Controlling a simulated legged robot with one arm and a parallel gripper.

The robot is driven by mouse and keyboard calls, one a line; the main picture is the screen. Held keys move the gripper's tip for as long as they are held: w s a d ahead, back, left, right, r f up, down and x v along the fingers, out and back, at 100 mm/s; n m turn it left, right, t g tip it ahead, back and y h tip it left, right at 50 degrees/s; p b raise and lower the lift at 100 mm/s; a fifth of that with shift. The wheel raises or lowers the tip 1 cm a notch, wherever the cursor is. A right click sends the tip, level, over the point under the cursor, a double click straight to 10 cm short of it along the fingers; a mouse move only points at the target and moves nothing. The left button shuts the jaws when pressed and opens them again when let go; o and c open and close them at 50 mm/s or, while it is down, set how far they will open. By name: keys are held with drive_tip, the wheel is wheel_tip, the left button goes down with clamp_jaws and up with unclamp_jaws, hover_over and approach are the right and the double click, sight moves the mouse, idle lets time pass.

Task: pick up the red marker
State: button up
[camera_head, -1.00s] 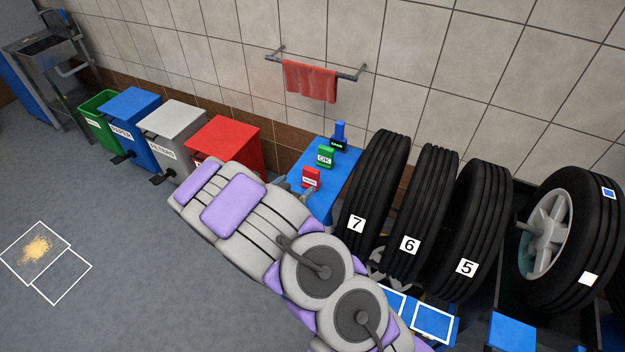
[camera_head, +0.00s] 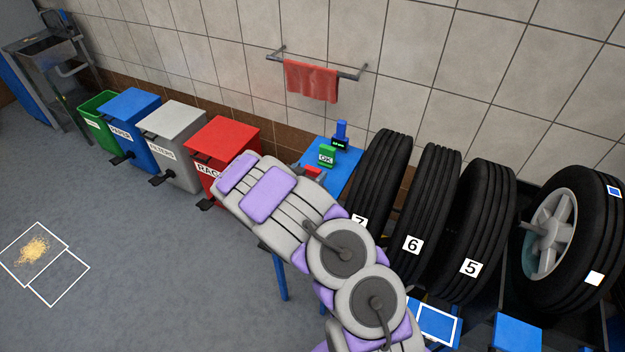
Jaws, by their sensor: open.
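The red marker (camera_head: 313,171) is a small red block on the blue table (camera_head: 345,178) by the wall. Only its top shows above my arm; its lower part and label are hidden. A green marker labelled OK (camera_head: 327,156) and a blue marker (camera_head: 341,133) stand behind it on the same table. My gripper (camera_head: 308,182) shows only as a small dark grey part past the edge of my arm, close to the red marker. It is open. Whether its fingers are around or beside the marker is hidden.
Several bins, the red one (camera_head: 222,140) nearest, line the wall to the left. Tyres (camera_head: 378,185) stand close on the table's right. A red towel (camera_head: 311,82) hangs on a rail above. The floor at left is open.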

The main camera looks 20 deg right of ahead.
drive_tip(key=shift+w+d+f, duration=0.25)
drive_tip(key=shift+w+d, duration=0.2)
drive_tip(key=c, duration=1.2)
